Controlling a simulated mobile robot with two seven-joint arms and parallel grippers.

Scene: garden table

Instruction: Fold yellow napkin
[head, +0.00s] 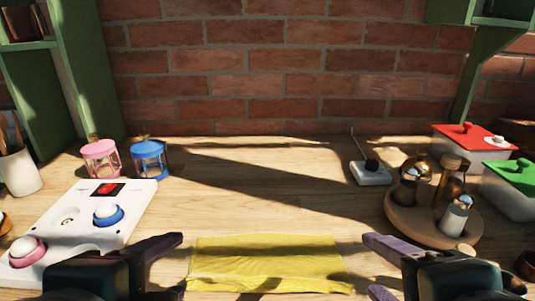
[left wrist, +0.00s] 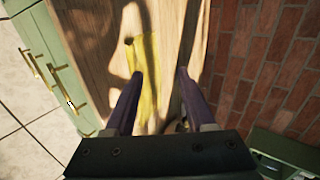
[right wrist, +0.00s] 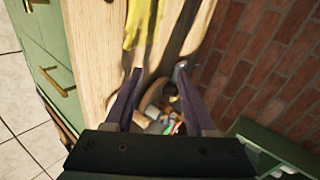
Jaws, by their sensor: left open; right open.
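The yellow napkin (head: 265,262) lies spread out, fairly flat with slight wrinkles, at the front middle of the wooden table. It also shows in the left wrist view (left wrist: 149,85) and at the top of the right wrist view (right wrist: 141,25). My left gripper (head: 182,265) is open and empty by the napkin's left edge. My right gripper (head: 368,265) is open and empty by its right edge. I cannot tell whether the fingers touch the cloth. The napkin's front edge is near the bottom of the head view.
A white panel (head: 135,200) with knobs lies on the left, with pink (head: 101,160) and blue (head: 150,160) lanterns behind. A round wooden tray (head: 400,222) with jars stands at right, near a white switch box (head: 370,178). The table behind the napkin (head: 260,195) is clear.

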